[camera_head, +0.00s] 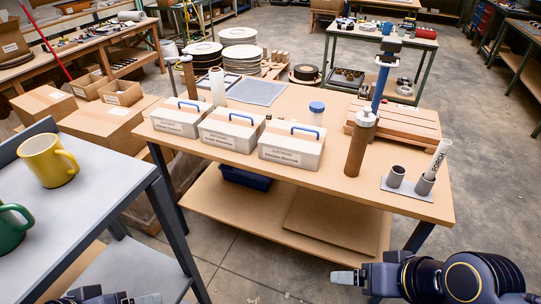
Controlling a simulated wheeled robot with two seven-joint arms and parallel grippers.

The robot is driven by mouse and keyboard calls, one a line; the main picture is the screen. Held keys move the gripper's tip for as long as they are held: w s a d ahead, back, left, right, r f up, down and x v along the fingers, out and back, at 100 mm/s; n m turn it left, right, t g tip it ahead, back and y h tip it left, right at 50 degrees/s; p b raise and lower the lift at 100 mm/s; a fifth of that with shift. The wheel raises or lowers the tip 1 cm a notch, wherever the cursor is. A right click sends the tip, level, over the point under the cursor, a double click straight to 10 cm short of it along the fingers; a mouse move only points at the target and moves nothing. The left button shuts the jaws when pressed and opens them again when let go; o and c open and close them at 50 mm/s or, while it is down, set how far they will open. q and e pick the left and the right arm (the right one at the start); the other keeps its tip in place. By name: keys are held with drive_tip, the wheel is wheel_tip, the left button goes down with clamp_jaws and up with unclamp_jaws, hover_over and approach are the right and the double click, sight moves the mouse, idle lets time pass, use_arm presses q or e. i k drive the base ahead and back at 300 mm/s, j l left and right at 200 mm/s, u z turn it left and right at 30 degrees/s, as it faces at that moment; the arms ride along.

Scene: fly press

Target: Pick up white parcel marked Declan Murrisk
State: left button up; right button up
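Three white parcels with blue handles and printed labels stand in a row along the near edge of the wooden workbench (330,195): a left one (180,118), a middle one (232,130) and a right one (291,146). The label print is too small to read surely, so I cannot tell which is marked Declan Murrisk. My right gripper (347,277) is at the bottom right, in front of the bench and apart from the parcels. My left gripper (135,299) shows only partly at the bottom edge, by the grey table. Neither visibly holds anything; their finger openings cannot be made out.
A brown cylinder (358,148), a blue-lidded jar (316,113) and a grey holder with cups (405,186) stand on the bench, right of or behind the parcels. A grey table (90,215) with yellow (45,160) and green mugs (10,230) is at left.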

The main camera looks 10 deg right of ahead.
sight(293, 144)
drive_tip(key=i+l+u, duration=0.1)
drive_tip(key=u, duration=0.3)
drive_tip(key=i+l+u, duration=0.1)
drive_tip(key=u, duration=0.35)
drive_tip(key=l+u, duration=0.4)
drive_tip(key=i+l, duration=0.1)
drive_tip(key=l, duration=0.8)
drive_tip(key=i+l, duration=0.15)
drive_tip(key=l, duration=0.25)
